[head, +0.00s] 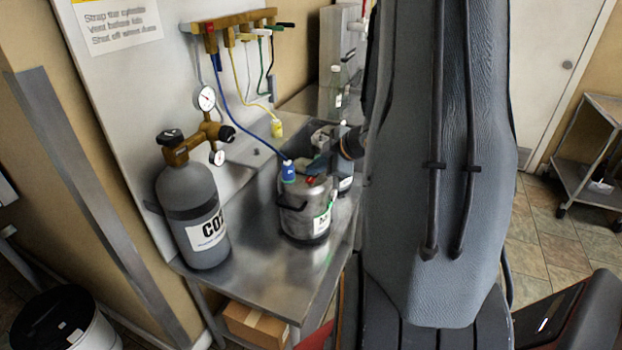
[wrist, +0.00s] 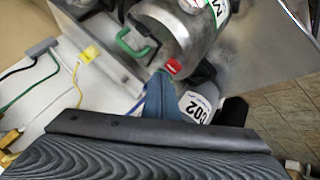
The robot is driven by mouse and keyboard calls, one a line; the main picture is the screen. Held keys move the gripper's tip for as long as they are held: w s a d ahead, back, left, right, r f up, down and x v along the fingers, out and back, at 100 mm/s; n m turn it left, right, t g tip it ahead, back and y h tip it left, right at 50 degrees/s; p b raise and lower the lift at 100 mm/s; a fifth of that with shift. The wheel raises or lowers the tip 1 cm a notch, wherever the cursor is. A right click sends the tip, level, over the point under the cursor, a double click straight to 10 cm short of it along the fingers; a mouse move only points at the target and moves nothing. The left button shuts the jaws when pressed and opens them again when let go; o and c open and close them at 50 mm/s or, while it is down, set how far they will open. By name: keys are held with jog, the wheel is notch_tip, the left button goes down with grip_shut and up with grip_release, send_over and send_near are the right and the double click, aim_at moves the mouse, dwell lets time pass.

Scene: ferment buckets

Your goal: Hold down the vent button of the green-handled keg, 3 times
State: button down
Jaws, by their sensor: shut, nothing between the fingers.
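The red button also shows in the head view (head: 310,180). My gripper (head: 317,168) is over the keg top, fingers shut and empty. In the wrist view its blue-grey fingertips (wrist: 160,88) lie right beside the red button; I cannot tell whether they touch it.
A grey CO2 cylinder (head: 190,215) with gauges stands left of the keg. A second keg (head: 346,172) is close behind, partly hidden by my arm. A blue hose (head: 240,125) runs down to a blue connector (head: 288,172) beside my gripper. The bench front (head: 275,275) is clear.

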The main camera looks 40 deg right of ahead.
aim_at(311, 180)
jog(key=shift+r, duration=0.1)
notch_tip(311, 180, up, 5)
jog(key=p, duration=0.5)
jog(key=shift+w+a, duration=0.1)
dwell(0.4)
jog(key=shift+w+a, duration=0.2)
jog(key=shift+w, duration=0.05)
jog(key=s+a+f+m+g+h+b, duration=0.1)
jog(key=s+a+m+g+b, duration=0.2)
jog(key=a, duration=0.9)
jog(key=s+a+f+m+g+h+b, duration=0.1)
jog(key=s+a+m+g+b, duration=0.2)
jog(key=s+a+m, duration=0.5)
jog(key=s+a+g, duration=0.1)
jog(key=s+a, duration=0.2)
jog(key=a, duration=0.2)
jog(key=shift+s+f+g, duration=0.15)
jog(key=shift+s+g, duration=0.15)
jog(key=shift+s, duration=0.05)
